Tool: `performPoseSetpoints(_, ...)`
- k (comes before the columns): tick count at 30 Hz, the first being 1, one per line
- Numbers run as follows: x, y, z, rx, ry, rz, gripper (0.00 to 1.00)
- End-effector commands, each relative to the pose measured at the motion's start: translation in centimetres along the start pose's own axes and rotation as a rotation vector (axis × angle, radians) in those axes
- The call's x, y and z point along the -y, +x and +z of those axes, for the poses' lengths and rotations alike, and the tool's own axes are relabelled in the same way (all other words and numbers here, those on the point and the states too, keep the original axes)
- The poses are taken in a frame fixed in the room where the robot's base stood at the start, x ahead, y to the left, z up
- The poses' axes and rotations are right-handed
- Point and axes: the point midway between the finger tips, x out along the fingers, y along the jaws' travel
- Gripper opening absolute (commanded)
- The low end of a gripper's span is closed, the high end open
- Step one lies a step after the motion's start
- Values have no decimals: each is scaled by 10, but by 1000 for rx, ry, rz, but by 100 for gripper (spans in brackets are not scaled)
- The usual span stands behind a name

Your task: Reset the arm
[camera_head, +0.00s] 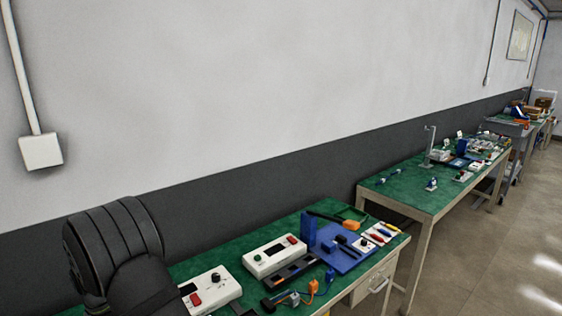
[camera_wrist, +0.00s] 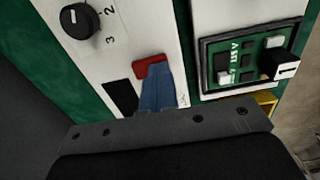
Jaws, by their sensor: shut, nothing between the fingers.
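My gripper (camera_wrist: 154,74) shows in the wrist view as two blue fingers pressed together, shut and empty. Its tips overlap the lower edge of a red switch (camera_wrist: 150,64) on a white control box (camera_wrist: 112,50); I cannot tell whether they touch it. A black knob (camera_wrist: 79,19) with printed numbers is on the same box. In the head view my dark arm stands at the lower left, and my fingers are not visible there. A white box with a red button and a black knob (camera_head: 215,278) is just right of my arm.
A second white box (camera_head: 275,255), a blue tray (camera_head: 345,262) and small tools crowd the green bench (camera_head: 240,243). A green circuit board (camera_wrist: 235,72) lies right of the fingers in the wrist view. More benches run back along the wall. The space above the bench is clear.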

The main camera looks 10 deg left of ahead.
Motion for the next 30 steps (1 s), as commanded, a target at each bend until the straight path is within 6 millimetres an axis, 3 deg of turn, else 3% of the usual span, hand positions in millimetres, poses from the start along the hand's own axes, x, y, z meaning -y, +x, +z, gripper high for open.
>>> performPoseSetpoints(8,0,-7,0,0,0,-1,0)
performPoseSetpoints(19,0,-73,0,0,0,2,0)
performPoseSetpoints(21,2,-50,0,2,0,-8,0)
performPoseSetpoints(27,1,-10,0,1,0,-7,0)
performPoseSetpoints(29,1,2,0,1,0,-5,0)
performPoseSetpoints(30,0,-4,0,0,0,1,0)
